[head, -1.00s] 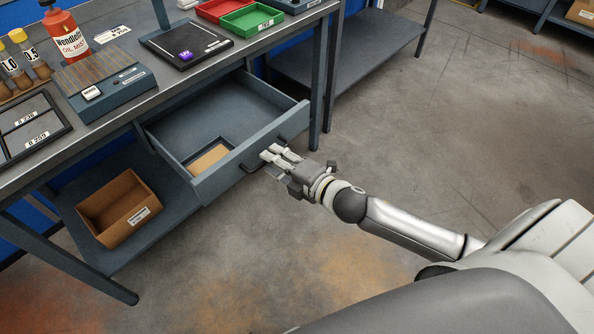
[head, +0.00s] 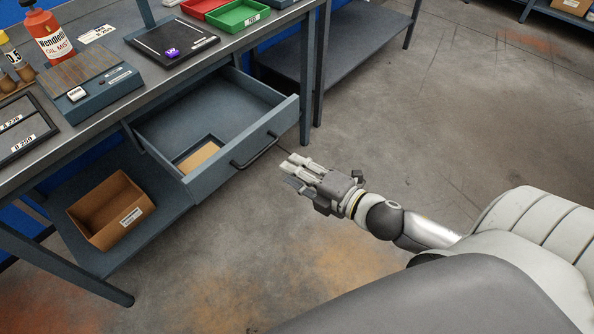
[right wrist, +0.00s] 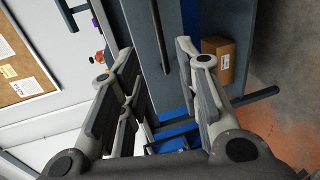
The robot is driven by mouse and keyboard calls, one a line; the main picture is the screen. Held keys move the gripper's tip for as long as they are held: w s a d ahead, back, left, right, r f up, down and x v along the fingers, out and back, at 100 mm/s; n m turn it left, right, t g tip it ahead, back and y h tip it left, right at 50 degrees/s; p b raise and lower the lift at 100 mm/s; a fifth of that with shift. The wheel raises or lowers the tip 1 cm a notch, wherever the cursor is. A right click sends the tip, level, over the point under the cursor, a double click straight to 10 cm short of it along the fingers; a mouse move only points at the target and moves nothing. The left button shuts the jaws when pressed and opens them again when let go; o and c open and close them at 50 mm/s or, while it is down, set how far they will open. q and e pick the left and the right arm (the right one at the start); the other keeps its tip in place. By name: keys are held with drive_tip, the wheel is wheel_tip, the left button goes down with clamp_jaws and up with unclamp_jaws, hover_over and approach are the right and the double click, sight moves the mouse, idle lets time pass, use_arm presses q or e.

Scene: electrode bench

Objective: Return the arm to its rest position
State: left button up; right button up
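My right gripper (head: 287,168) is in front of the open drawer (head: 235,170), just right of its dark bar handle (head: 256,150), with a gap between them. It holds nothing. In the right wrist view, the fingers of my right gripper (right wrist: 157,55) stand apart, and the drawer handle (right wrist: 160,35) shows beyond them against the grey drawer front. My right arm reaches in from the lower right. My left gripper is not in view.
The drawer is pulled out under the workbench (head: 110,105) and has a tan-bottomed recess. A cardboard box (head: 110,210) sits on the lower shelf (head: 165,215). A red bottle (head: 50,40), trays and a dark plate stand on the bench. The floor right of my gripper is clear.

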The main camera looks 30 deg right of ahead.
idle(0.3)
drive_tip(key=s+d+f+m+g+h, duration=0.25)
drive_tip(key=f+m, duration=0.35)
drive_tip(key=f, duration=0.4)
drive_tip(key=s+d+f+m+g+h, duration=0.15)
drive_tip(key=d+f+m+h, duration=0.3)
drive_tip(key=f, duration=0.55)
drive_tip(key=s+a+f+m+g, duration=0.2)
drive_tip(key=s+f+m+g, duration=0.3)
drive_tip(key=f, duration=0.4)
drive_tip(key=s+a+f+m+g+y, duration=0.2)
drive_tip(key=s+a+f+m+g, duration=0.15)
drive_tip(key=s+a+f, duration=0.55)
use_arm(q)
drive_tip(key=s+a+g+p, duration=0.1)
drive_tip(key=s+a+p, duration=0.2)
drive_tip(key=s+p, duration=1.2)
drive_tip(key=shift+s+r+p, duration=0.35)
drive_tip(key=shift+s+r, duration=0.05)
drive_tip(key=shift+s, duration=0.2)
use_arm(e)
drive_tip(key=s+d+r, duration=0.1)
drive_tip(key=s+d, duration=0.1)
drive_tip(key=s, duration=0.7)
drive_tip(key=s+d+r+g, duration=0.1)
drive_tip(key=s+d, duration=0.2)
drive_tip(key=s, duration=0.5)
drive_tip(key=shift+s+m, duration=0.3)
drive_tip(key=shift+s, duration=0.1)
